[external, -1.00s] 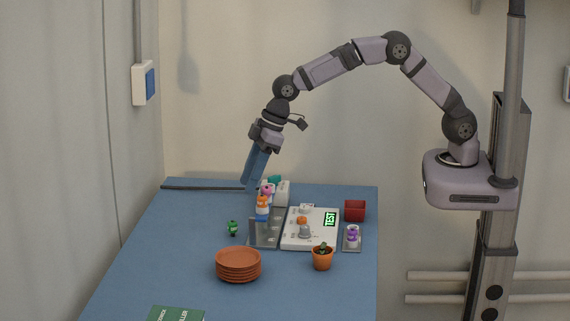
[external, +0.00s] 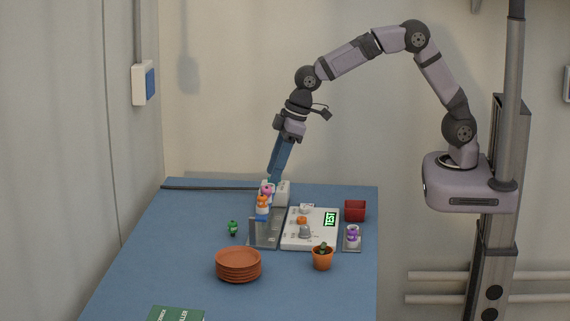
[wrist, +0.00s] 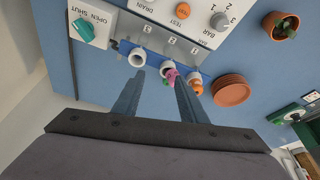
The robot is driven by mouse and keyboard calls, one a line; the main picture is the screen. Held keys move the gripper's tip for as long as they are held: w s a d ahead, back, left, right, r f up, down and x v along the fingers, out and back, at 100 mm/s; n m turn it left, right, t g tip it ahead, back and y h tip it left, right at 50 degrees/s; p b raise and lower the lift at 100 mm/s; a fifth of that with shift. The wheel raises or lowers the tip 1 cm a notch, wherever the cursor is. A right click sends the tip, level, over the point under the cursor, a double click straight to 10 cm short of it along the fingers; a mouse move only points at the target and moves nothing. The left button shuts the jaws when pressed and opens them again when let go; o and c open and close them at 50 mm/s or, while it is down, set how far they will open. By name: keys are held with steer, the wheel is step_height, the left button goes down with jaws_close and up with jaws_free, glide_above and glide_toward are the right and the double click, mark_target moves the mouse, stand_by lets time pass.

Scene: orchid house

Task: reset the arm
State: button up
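My gripper (external: 276,178) hangs at the back of the blue table, fingers pointing down, at the end of my raised, bent arm. In the wrist view its two fingers (wrist: 160,80) stand apart with nothing held between them. Beyond the fingertips is a row of white holders: one looks empty (wrist: 137,57), one has a pink piece (wrist: 170,75) and one an orange piece (wrist: 196,88). The external view shows the pink piece (external: 267,188) and orange piece (external: 262,202) just below and in front of the fingers. Whether the fingertips touch anything is unclear there.
A white panel (external: 296,240) with a lit TEST display, a red box (external: 355,210), a purple-and-white item (external: 352,234), a potted cactus (external: 322,260), stacked terracotta saucers (external: 238,265), a small green item (external: 233,228) and a green book (external: 177,314) are around. The table's left is clear.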

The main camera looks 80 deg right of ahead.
steer(key=s+d+f+m+g, duration=0.1)
steer(key=s+d, duration=0.3)
steer(key=s, duration=0.5)
steer(key=s+d+f+m+g, duration=0.1)
steer(key=s+d+f, duration=0.1)
steer(key=s, duration=0.7)
steer(key=s+d+f+m+g+h, duration=0.1)
steer(key=s+d, duration=0.4)
steer(key=s, duration=0.5)
steer(key=shift+d+f+g+p, duration=0.3)
steer(key=shift+d+f+g, duration=0.1)
steer(key=shift+f, duration=0.45)
